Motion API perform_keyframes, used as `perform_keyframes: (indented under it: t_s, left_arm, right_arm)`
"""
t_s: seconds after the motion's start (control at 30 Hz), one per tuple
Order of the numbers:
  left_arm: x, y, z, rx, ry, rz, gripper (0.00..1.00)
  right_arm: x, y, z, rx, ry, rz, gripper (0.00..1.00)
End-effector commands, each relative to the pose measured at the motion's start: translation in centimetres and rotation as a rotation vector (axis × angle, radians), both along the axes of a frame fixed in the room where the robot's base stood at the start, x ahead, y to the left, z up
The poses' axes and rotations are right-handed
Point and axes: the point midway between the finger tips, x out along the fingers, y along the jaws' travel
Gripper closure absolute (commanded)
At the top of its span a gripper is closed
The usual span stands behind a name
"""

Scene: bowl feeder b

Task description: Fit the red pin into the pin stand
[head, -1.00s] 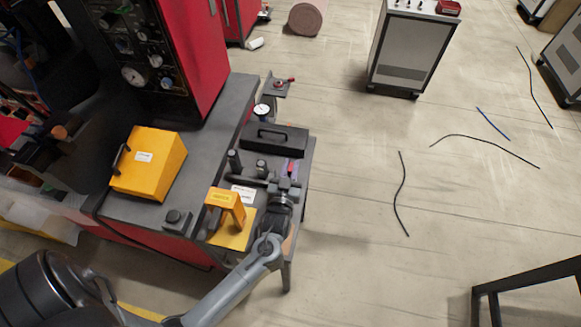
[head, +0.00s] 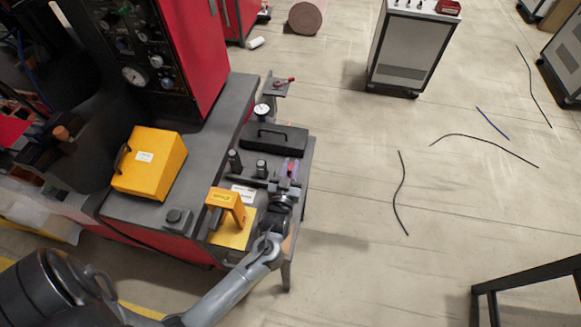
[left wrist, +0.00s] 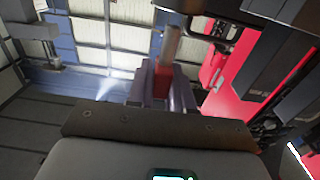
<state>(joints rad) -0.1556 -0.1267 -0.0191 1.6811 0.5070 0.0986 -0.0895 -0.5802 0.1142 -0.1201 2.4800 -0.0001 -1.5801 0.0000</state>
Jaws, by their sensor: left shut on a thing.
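My left gripper (head: 290,170) is over the right side of the dark work table. In the left wrist view its two purple-grey fingers (left wrist: 161,84) are shut on the red pin (left wrist: 162,72). The red part sits between the fingers, and a greyish-brown rod rises above it. In the head view the pin is only a small red spot between the fingers. I cannot make out the pin stand for certain; short black upright cylinders (head: 261,168) stand to the left of the gripper. My right gripper is not in view.
A black case with a handle (head: 272,140) lies just behind the gripper. A yellow bracket (head: 228,204) stands to its left, and a yellow box (head: 149,165) farther left. A red-sided machine (head: 195,60) rises at the back left. Open floor lies right of the table.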

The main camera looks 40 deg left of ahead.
Motion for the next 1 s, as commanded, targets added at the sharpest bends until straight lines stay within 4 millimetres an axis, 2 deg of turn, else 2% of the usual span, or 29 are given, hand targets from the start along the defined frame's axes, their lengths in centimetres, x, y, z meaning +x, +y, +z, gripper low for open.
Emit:
perform_keyframes:
  t_s: [1.0]
  left_arm:
    - [-0.02,0.02,-0.05,0.000,0.002,0.000,1.00]
  right_arm:
    - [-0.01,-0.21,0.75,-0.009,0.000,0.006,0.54]
